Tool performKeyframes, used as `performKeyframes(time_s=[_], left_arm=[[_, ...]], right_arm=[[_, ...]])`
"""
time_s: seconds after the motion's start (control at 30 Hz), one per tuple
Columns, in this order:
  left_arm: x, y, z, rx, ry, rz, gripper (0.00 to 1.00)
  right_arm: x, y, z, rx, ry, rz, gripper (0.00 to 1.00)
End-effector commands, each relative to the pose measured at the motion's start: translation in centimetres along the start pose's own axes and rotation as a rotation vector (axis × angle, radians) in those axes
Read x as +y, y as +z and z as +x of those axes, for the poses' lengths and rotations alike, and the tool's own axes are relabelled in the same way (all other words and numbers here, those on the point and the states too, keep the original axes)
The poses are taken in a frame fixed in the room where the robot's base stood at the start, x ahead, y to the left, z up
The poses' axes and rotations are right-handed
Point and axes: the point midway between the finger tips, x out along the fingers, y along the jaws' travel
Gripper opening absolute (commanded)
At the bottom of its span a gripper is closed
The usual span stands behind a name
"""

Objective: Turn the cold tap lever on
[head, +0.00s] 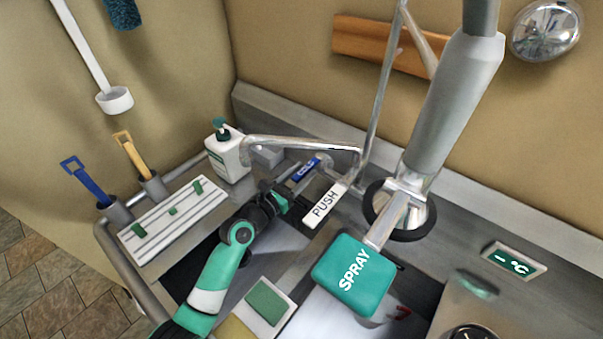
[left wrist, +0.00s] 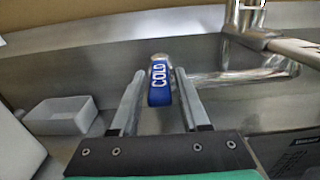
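The cold tap lever (head: 306,169) is a blue handle with white lettering on the sink's back ledge. In the left wrist view the lever (left wrist: 159,86) reads COLD and points toward the camera. My left gripper (head: 277,199) is low over the sink, just in front of the lever. In the left wrist view its two fingers (left wrist: 160,90) are open, one on each side of the lever, with a narrow gap showing on both sides. Whether a fingertip touches the lever is unclear. My right gripper is not in view.
A PUSH plate (head: 324,205) and a metal spout (head: 300,143) are close to the lever. A green SPRAY head (head: 354,275) hangs to the right. A soap bottle (head: 228,152) and a white ribbed board (head: 172,220) are on the left. A small pale box (left wrist: 61,115) sits on the ledge.

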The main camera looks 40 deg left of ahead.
Motion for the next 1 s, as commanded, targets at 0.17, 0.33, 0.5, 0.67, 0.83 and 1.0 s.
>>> performKeyframes(time_s=[0.17, 0.33, 0.5, 0.67, 0.83, 1.0], left_arm=[[0.01, 0.0, -0.02, 0.0, 0.0, 0.0, 0.11], [0.01, 0.0, -0.03, 0.0, 0.0, 0.0, 0.0], [0.01, 0.01, -0.03, 0.0, 0.0, 0.0, 0.0], [0.01, 0.01, -0.03, -0.001, 0.0, 0.0, 0.0], [0.02, 0.02, -0.03, -0.001, 0.0, 0.0, 0.0], [0.02, 0.02, -0.03, -0.001, 0.0, 0.0, 0.0]], right_arm=[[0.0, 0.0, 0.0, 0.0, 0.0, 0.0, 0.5], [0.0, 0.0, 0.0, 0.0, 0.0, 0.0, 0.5], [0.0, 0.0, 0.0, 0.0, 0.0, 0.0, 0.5], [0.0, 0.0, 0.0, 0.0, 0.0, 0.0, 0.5], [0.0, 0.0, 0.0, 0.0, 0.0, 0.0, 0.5], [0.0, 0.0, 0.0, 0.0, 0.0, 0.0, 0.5]])
